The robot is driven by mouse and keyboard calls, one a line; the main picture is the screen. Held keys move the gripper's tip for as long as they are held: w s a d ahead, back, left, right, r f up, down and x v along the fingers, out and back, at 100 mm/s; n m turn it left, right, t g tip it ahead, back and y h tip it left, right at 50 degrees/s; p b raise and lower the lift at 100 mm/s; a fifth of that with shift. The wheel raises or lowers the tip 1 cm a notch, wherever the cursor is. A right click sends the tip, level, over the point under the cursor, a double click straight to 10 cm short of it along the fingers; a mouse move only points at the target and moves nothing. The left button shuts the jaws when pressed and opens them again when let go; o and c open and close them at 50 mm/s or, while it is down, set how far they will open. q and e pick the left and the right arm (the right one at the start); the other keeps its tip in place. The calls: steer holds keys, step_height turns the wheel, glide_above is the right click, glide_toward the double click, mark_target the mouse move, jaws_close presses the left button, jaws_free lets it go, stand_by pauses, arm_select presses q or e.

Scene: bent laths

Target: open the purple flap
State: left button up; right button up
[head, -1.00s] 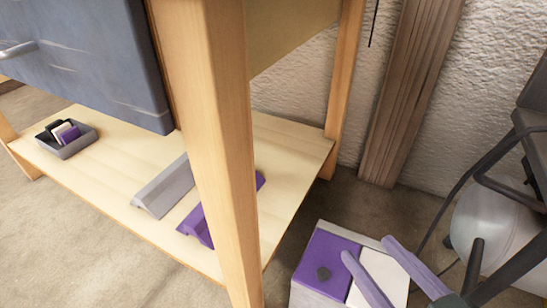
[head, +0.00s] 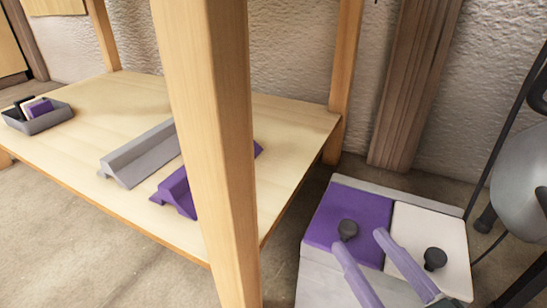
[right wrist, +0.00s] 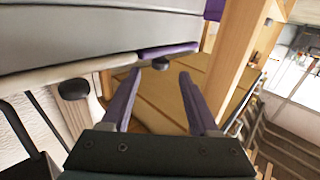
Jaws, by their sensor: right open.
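The purple flap (head: 330,209) is the left one of two flaps on top of a pale grey box at the lower right of the head view. It lies flat and shut, with a dark knob (head: 347,230) near its front right. My right gripper (head: 360,241) is open and empty, its two lilac fingers over the box front. Its left fingertip is close to the knob in the picture. In the right wrist view the purple flap (right wrist: 178,48) shows edge-on, and its knob (right wrist: 161,63) appears between the open fingertips. Contact cannot be told. My left gripper is out of view.
A white flap (head: 430,222) with its own dark knob (head: 435,258) adjoins on the right. A wooden table leg (head: 215,160) stands left of the box. The low shelf (head: 110,95) holds a grey lath, a purple lath and a small tray. A wall is behind.

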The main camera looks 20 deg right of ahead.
mark_target(353, 233)
steer(key=w+b, duration=0.1)
steer(key=w, duration=0.3)
steer(key=shift+w+d+f, duration=0.1)
steer(key=shift+w+d, duration=0.05)
steer(key=shift+w+b, duration=0.35)
steer(key=shift+c, duration=0.3)
jaws_close()
stand_by(0.6)
